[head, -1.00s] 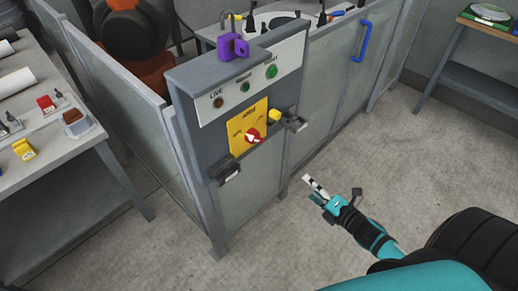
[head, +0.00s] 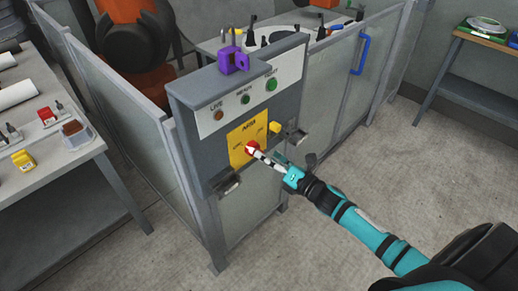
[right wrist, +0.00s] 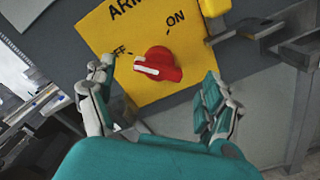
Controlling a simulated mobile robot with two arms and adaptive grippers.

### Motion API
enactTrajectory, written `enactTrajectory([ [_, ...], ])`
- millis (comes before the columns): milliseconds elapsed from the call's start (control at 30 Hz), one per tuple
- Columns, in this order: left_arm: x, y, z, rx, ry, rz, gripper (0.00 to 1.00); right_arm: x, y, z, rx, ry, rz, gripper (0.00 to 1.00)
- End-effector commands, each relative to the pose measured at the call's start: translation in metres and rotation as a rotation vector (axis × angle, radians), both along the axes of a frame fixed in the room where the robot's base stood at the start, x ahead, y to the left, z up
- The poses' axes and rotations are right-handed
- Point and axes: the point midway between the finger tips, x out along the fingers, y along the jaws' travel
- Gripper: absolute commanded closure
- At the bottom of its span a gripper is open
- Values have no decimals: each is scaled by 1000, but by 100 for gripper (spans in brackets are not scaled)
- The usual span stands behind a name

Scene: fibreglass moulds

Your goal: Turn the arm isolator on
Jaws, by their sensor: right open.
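The arm isolator is a red rotary knob (head: 252,147) on a yellow plate (head: 240,134) on the front of the grey cabinet. In the right wrist view the knob (right wrist: 160,65) has a white mark at its left end, towards the word OFF; ON stands at its upper right. My right gripper (head: 264,158) is at the plate, its fingers partly covering the knob in the head view. In the right wrist view the gripper (right wrist: 155,95) is open, one finger on each side of the knob with visible gaps. My left gripper is not in view.
A purple padlock (head: 233,62) sits on top of the cabinet (head: 205,88). A yellow block (head: 275,127) and dark brackets flank the plate. A bench (head: 60,160) stands left. The floor at right is clear.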

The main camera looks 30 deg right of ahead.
Motion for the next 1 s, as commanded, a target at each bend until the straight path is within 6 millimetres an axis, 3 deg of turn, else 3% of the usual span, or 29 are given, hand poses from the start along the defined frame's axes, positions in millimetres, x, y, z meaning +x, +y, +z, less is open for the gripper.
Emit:
enactTrajectory([
  [100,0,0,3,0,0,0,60,21,7,2,1,-1,0,15],
  [300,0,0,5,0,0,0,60,38,14,0,1,0,0,15],
  [667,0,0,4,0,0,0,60,41,15,-1,1,1,1,16],
  [1000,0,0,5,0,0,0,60,41,15,0,1,1,1,60],
])
